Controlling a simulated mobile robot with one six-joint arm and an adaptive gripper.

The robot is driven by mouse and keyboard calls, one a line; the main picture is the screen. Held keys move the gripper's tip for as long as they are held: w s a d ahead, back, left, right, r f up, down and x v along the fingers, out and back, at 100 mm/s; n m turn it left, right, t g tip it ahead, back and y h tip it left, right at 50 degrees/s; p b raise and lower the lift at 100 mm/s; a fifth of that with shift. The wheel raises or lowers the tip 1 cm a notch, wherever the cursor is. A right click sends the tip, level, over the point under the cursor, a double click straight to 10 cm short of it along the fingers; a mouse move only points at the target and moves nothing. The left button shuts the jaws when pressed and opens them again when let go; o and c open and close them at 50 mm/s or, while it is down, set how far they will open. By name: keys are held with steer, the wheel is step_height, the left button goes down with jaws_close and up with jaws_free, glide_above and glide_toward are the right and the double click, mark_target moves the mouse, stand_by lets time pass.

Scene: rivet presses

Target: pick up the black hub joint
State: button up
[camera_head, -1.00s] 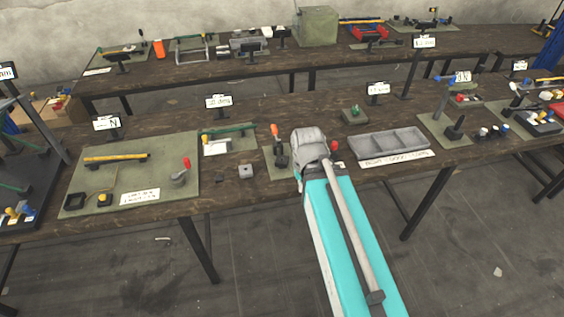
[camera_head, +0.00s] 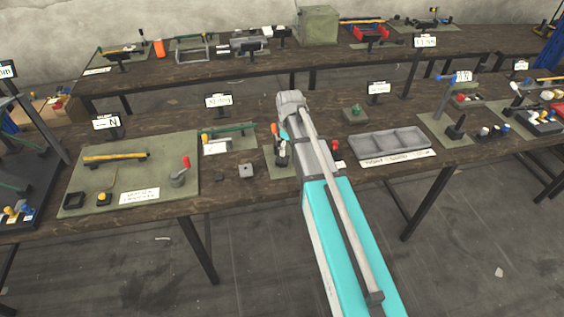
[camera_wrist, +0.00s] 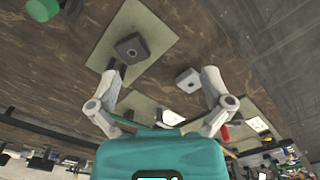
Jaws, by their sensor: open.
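A dark square block with a round hole, which looks like the black hub joint (camera_wrist: 132,47), lies at the upper left of the wrist view, over a green mat. A dark stem shows below it. My gripper (camera_wrist: 161,76) is open and empty, its two fingers spread wide. The dark block appears beyond the left fingertip, and I cannot tell its height gap. A lighter grey block with a hole (camera_wrist: 188,80) appears between the fingers, near the right one. In the head view that grey block (camera_head: 246,171) sits on the bench left of my arm, which partly hides the mat area.
A grey compartment tray (camera_head: 388,142) lies right of my arm. A large green mat (camera_head: 140,150) with a yellow-handled tool is at left. A small dark piece (camera_head: 219,178) lies by the grey block. A sign stand (camera_head: 218,102) rises behind.

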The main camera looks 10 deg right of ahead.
steer(key=w+n, duration=0.4)
steer(key=w, duration=0.4)
steer(key=shift+a+f, duration=0.15)
steer(key=shift+a, duration=0.25)
steer(key=shift+w+f+b, duration=0.1)
steer(key=shift+f+b, duration=0.05)
steer(key=shift+b, duration=0.15)
steer(key=b, duration=0.8)
glide_above(282, 159)
steer(key=s, duration=0.1)
step_height(282, 159, down, 8)
steer(key=shift+f, duration=0.2)
steer(key=shift+f+b, duration=2.6)
steer(key=shift+b, duration=0.2)
steer(key=c, duration=1)
